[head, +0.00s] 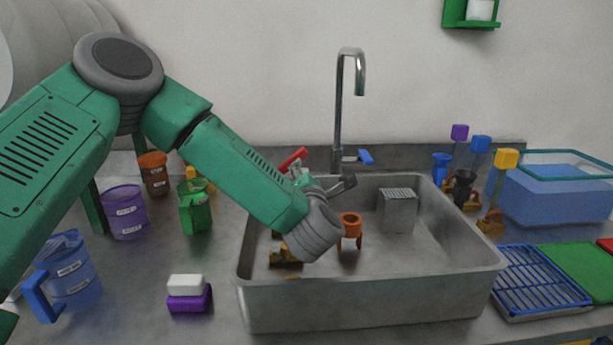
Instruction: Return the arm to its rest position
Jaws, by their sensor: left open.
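My left arm (235,170), green with grey joints, comes in from the left and reaches over the sink (360,302). Its elbow is raised at the upper left and its grey wrist hangs over the left half of the basin. My left gripper (322,182) is partly hidden behind the wrist. It points toward the back of the sink, near the red tap handle (292,159), and is open. I see nothing held in it; whether it touches the handle I cannot tell. My right gripper is not in view.
The faucet (340,110) rises behind the sink. An orange funnel-like part (350,226) and a grey block (397,211) are in the basin. Purple (124,213), green (195,209) and blue (72,275) containers stand left. A blue tub (555,195) and rack (540,279) stand right.

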